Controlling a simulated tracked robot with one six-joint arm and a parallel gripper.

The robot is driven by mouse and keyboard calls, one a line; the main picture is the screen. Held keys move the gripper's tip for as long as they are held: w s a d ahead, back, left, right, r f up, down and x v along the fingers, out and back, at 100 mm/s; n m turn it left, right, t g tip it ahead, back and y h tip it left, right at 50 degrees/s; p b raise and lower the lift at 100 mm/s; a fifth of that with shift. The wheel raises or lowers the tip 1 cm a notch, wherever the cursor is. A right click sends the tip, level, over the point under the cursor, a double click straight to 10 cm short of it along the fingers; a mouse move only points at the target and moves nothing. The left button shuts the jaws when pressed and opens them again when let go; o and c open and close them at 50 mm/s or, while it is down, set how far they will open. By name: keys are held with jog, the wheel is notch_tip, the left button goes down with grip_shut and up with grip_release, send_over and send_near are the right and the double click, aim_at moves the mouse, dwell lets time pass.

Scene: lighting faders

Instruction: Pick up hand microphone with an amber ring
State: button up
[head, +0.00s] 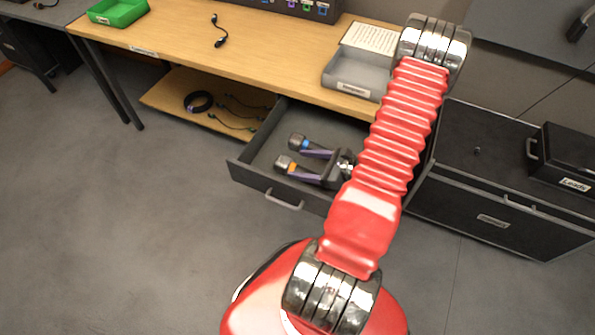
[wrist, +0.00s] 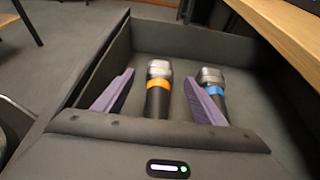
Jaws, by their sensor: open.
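The hand microphone with an amber ring (wrist: 158,84) lies in the open drawer, its silver head pointing away from me. It also shows in the head view (head: 283,162), its body partly hidden by my gripper. My gripper (wrist: 160,76) is open, with one purple finger on each side of this microphone's body. Gaps show between the fingers and the microphone in the wrist view. The near end of its body is hidden behind my gripper's housing. A second microphone with a blue ring (wrist: 214,90) lies to the right, just outside my right finger, which partly covers it.
The drawer's (head: 240,174) walls surround both microphones, and the desk top (head: 270,60) overhangs the drawer's back. A grey tray (head: 350,90) and a green bin (head: 118,12) stand on the desk. A low shelf (head: 165,97) holds cables. A black cabinet (head: 500,222) stands right.

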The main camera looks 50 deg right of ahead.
aim_at(288, 162)
jog(key=shift+x, duration=0.9)
jog(key=shift+x, duration=2.6)
jog(key=shift+f, duration=0.15)
jog(key=shift+d, duration=0.1)
jog(key=c, duration=1.3)
jog(key=shift+c, duration=0.2)
jog(key=shift+r, duration=5.05)
